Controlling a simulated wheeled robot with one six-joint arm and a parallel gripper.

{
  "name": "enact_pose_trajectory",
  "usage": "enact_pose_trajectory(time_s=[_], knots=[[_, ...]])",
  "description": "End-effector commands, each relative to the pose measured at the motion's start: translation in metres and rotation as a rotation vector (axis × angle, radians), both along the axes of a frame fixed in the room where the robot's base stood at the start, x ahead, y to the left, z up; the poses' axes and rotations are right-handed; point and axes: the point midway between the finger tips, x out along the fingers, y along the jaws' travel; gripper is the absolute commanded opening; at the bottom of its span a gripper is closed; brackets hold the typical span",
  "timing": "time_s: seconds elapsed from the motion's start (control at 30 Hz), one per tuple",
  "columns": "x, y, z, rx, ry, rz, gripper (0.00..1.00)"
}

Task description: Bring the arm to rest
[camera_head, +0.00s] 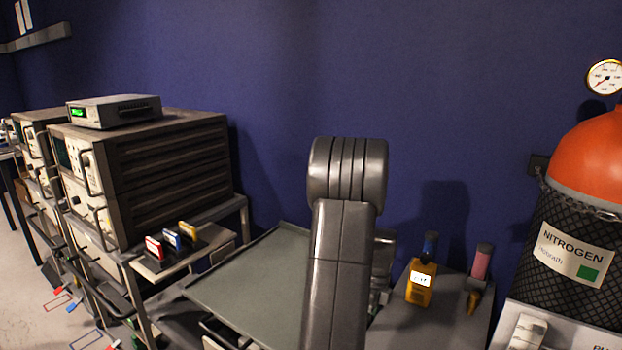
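My own arm stands upright in the middle of the head view, a dark grey link with a ribbed, rounded joint at its top. It rises in front of a grey-green tray surface and the blue wall. The end of the arm is not visible, so my gripper is not in view. I cannot tell whether it holds anything.
A flat grey-green tray (245,283) lies left of my arm. Stacked instruments (170,165) stand further left. At right are a yellow device (421,283), a pink-topped tool (481,262) and a nitrogen tank (570,220). Space above the tray's left part looks clear.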

Motion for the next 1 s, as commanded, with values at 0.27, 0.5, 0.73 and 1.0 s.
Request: enact_pose_trajectory(time_s=[0.27, 0.5, 0.73, 1.0], knots=[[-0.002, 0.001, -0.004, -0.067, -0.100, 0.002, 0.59], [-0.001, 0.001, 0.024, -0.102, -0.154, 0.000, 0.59], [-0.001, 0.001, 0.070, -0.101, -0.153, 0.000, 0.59], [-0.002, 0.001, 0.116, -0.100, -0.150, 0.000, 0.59]])
